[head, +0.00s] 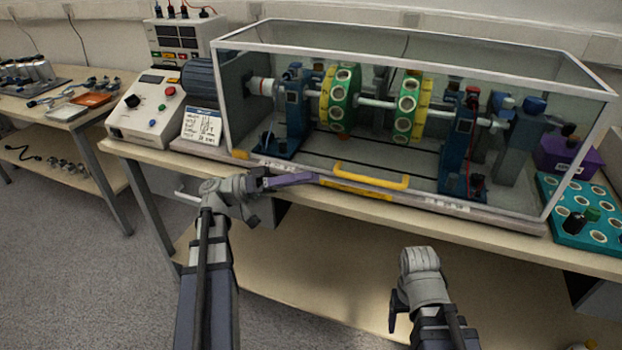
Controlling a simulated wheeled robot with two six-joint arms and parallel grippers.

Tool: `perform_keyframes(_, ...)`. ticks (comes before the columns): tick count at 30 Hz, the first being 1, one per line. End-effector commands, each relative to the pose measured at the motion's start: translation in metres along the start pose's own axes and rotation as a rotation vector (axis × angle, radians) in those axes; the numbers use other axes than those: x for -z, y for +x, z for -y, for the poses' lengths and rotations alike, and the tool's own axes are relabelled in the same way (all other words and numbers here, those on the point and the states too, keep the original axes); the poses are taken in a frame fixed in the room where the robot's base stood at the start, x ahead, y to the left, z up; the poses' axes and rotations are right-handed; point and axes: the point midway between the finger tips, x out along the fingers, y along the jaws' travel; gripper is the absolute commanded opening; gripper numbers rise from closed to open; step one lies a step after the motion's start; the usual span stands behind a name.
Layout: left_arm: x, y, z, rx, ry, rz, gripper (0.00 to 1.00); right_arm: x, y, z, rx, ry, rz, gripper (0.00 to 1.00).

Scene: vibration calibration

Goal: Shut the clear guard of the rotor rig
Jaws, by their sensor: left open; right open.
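The clear guard (480,188), a see-through box with a pale metal frame, stands down over the rotor rig. Its front lower edge lies close to the base; I cannot tell whether a small gap is left. A yellow handle (370,176) is on its front. Inside are a shaft with two green and yellow discs (341,102) and blue bearing stands (462,145). My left gripper (262,187) is open at the bench's front edge, left of the handle, its fingertips partly hidden. My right gripper (408,290) is open, low in front of the bench, apart from the guard.
A control box (146,108) with knobs and a red button stands left of the rig, beside a printed card (201,127). A purple box (566,155) and a teal tray (585,228) are at the right. A second table with tools is at the far left.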

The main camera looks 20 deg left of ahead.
Motion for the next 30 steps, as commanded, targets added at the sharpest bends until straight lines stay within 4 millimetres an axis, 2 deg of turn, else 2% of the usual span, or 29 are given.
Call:
perform_keyframes(10, 0.001, -0.020, 0.004, 0.000, 0.000, 0.000, 0.48, 0.000, 0.008, 0.001, 0.000, 0.000, 0.000, 0.72)
perform_keyframes(30, 0.001, -0.021, 0.004, 0.000, 0.000, 0.000, 0.48, 0.001, 0.008, 0.001, 0.000, 0.000, 0.000, 0.72)
